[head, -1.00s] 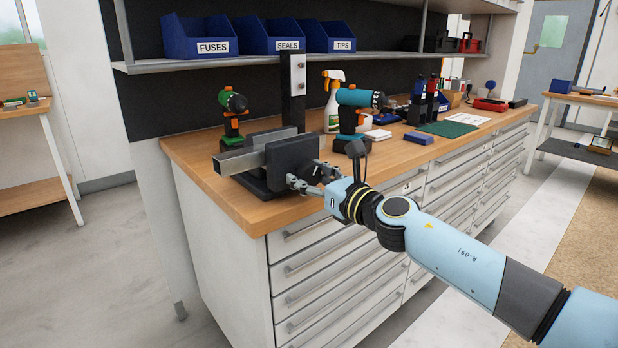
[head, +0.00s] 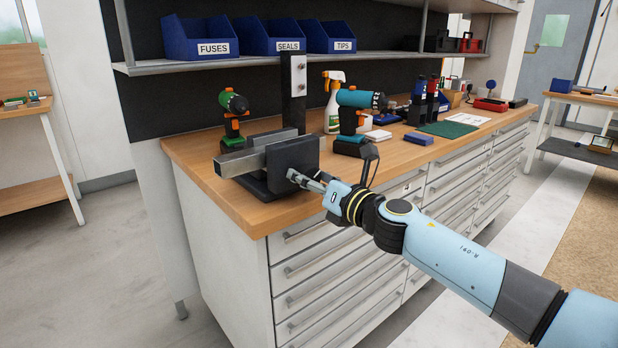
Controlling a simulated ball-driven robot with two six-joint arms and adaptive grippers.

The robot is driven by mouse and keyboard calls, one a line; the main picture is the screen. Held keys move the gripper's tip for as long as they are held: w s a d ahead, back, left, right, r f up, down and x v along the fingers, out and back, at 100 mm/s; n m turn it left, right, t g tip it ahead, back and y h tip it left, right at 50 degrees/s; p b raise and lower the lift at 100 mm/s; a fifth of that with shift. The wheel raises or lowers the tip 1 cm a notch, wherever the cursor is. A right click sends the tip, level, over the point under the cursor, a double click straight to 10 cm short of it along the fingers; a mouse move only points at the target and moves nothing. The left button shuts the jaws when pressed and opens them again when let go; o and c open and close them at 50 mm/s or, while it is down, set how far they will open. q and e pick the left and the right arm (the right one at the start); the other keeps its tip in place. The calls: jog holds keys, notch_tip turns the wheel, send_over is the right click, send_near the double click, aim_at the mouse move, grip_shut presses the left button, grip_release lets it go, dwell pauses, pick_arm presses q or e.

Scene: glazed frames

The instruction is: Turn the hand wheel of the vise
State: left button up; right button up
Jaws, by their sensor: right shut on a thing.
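The vise (head: 292,163) stands at the near left corner of the workbench, with a dark block-shaped jaw and a grey metal bar (head: 243,163) sticking out to the left. My right gripper (head: 296,177) reaches in from the right and is shut at the front face of the dark jaw. The hand wheel is not clearly visible; the fingers cover the place where they hold it, and the grip is too small to see in detail. My left gripper is not in view.
A green drill (head: 233,118) stands behind the vise. A shelf (head: 270,61) with blue bins hangs above. The wood top (head: 205,187) is bare at the left corner.

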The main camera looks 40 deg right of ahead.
jog(key=m+p, duration=0.1)
jog(key=m, duration=0.5)
jog(key=m+p, duration=0.2)
jog(key=m, duration=0.4)
jog(key=shift+a+r+m, duration=0.1)
jog(key=shift+m, duration=0.3)
jog(key=m+p, duration=0.1)
jog(key=m, duration=0.1)
jog(key=shift+m, duration=0.3)
jog(key=m+p, duration=0.2)
jog(key=m, duration=0.1)
jog(key=shift+r+m, duration=0.1)
jog(key=shift+m, duration=0.3)
jog(key=m+p, duration=0.2)
jog(key=m, duration=0.1)
jog(key=shift+m+p, duration=0.75)
jog(key=shift+m, duration=0.45)
jog(key=shift+f, duration=0.25)
jog(key=shift+s, duration=0.1)
